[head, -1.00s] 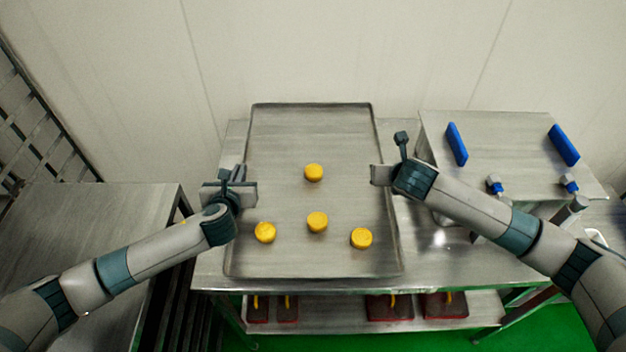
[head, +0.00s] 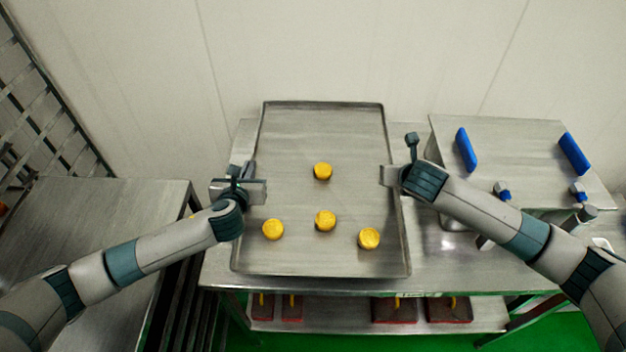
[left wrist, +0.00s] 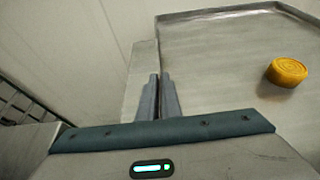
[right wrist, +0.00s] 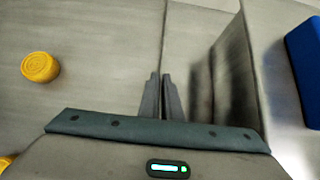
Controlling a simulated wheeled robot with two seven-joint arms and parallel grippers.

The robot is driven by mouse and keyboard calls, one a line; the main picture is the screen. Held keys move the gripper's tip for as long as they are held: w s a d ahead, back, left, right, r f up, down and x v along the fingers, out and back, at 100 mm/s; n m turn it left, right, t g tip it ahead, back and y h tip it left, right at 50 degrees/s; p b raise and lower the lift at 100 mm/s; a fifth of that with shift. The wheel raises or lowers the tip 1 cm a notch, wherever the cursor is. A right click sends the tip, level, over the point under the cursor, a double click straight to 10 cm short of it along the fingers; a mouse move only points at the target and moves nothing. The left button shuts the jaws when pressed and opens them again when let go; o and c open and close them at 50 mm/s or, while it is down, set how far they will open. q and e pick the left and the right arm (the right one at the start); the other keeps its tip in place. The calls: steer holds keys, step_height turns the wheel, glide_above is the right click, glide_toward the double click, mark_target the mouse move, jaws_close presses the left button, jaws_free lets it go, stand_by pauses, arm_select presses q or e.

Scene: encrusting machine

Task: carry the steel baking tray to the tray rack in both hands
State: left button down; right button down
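The steel baking tray (head: 300,255) is a wide, shallow tray over the steel table, with several round yellow pieces (head: 323,171) on it. My left gripper (head: 250,188) is at the tray's left edge, its fingers closed on the rim; they show nearly together in the left wrist view (left wrist: 158,98). My right gripper (head: 392,176) is at the tray's right edge, its fingers close together on the rim in the right wrist view (right wrist: 162,98). The tray looks roughly level. Whether it touches the table is hard to tell. The tray rack (head: 45,125) is a metal frame at the far left.
A steel table (head: 110,225) stands at the left, before the rack. A steel machine top (head: 510,150) with blue blocks (head: 466,149) is at the right. A lower shelf (head: 345,312) holds dark red-edged items. The wall is close behind.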

arm_select(q)
steer(key=shift+r, duration=0.15)
arm_select(e)
steer(key=shift+r, duration=0.2)
